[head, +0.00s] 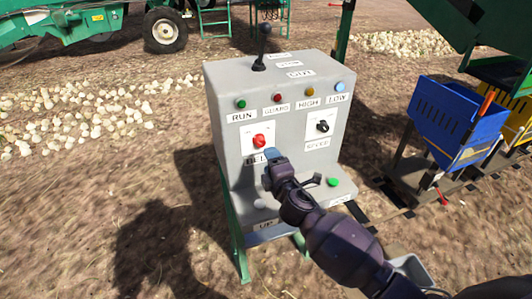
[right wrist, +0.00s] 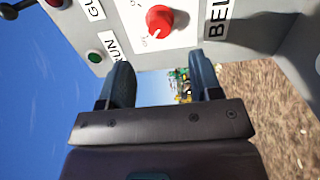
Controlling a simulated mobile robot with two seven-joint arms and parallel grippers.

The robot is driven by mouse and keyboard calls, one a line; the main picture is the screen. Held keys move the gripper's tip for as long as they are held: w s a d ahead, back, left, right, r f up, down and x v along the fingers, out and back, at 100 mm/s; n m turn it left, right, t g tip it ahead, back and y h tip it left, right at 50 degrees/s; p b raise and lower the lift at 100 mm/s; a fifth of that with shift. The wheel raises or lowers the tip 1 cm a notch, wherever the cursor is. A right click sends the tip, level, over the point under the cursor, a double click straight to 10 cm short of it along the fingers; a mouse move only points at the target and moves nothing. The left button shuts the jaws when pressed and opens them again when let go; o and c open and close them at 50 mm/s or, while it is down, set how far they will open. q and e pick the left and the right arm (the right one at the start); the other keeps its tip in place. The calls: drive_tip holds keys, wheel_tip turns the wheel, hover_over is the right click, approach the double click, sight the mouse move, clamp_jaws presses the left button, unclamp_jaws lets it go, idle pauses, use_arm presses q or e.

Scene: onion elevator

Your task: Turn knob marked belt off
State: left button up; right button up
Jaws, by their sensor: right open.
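The red knob (head: 259,141) sits on a white plate above the label BELT on the grey control box (head: 222,165). My right gripper (head: 272,155) is just below and right of it, covering part of the label. In the right wrist view the red knob (right wrist: 159,21) shows beyond the open fingers of my right gripper (right wrist: 162,75), with nothing between them. The fingers are apart from the knob. Small marks ring the knob, too small to read. My left gripper is not in view.
A black knob (head: 323,127) marked SPEED is to the right. Several lamps line the panel above, and a lever (head: 261,48) stands on top. A green button (head: 333,182) and a white button (head: 260,203) are on the lower shelf. A blue bin (head: 447,120) stands right.

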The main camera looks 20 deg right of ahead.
drive_tip(key=shift+s, duration=0.9)
drive_tip(key=s+d+f+m+g, duration=0.3)
drive_tip(key=s+f+m, duration=0.5)
drive_tip(key=s, duration=0.5)
drive_tip(key=s+d+f+m+g, duration=0.3)
drive_tip(key=s+f+m, duration=0.6)
drive_tip(key=s, duration=0.5)
drive_tip(key=shift+d+m+h, duration=0.3)
drive_tip(key=shift+d+h, duration=0.1)
drive_tip(key=shift+d, duration=0.35)
drive_tip(key=shift+s+f, duration=0.1)
drive_tip(key=shift+c, duration=0.4)
